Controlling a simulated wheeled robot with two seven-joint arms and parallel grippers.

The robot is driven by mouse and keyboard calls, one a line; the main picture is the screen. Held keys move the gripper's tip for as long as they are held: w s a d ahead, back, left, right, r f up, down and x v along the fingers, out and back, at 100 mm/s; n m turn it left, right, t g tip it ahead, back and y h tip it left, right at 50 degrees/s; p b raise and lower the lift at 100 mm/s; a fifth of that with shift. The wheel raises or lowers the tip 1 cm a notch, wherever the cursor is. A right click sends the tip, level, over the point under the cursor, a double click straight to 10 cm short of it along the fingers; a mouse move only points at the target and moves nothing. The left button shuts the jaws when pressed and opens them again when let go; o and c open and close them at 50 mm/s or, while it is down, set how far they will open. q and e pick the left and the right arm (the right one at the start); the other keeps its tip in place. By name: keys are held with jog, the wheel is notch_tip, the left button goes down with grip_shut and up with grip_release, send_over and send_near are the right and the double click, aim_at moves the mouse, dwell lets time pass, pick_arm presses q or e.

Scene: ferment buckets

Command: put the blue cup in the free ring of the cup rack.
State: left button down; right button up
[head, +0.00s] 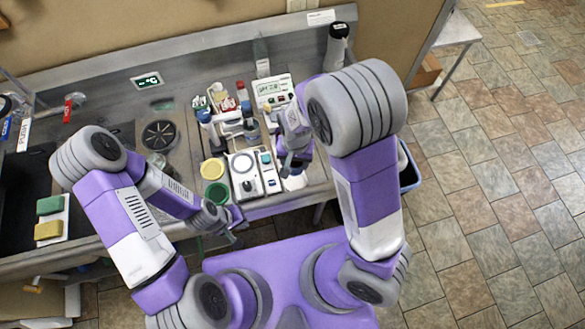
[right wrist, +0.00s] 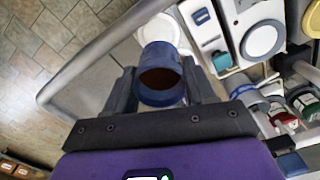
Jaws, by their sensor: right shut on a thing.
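The blue cup (right wrist: 161,57) is between the two fingers of my right gripper (right wrist: 160,86) in the right wrist view. Its round opening faces the camera and its inside looks brown. In the head view my right gripper (head: 292,163) is over the front edge of the counter, right of the white scale; the cup is hard to make out there. A rack (head: 231,127) with bottles and cups stands behind the scale; its free ring cannot be picked out. My left gripper (head: 236,227) is empty, with fingers apart, in front of the counter edge.
The white scale (head: 243,178) sits right of a yellow lid (head: 212,169) and a green lid (head: 217,193). A white device with a display (head: 272,91) stands behind. A white round thing (head: 294,183) is below my right gripper.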

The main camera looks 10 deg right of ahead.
jog(key=f, duration=0.5)
jog(key=f+b, duration=0.1)
jog(key=f, duration=0.2)
jog(key=shift+s+d+f, duration=0.1)
jog(key=shift+s+f, duration=0.05)
jog(key=shift+s, duration=0.1)
jog(key=shift+w+f, duration=0.15)
jog(key=shift+f, duration=0.25)
jog(key=shift+f, duration=0.15)
jog(key=o, duration=1.1)
jog(key=shift+c, duration=0.2)
jog(key=shift+r, duration=0.25)
notch_tip(320, 180, up, 12)
jog(key=shift+f+p, duration=0.1)
jog(key=shift+p, duration=0.7)
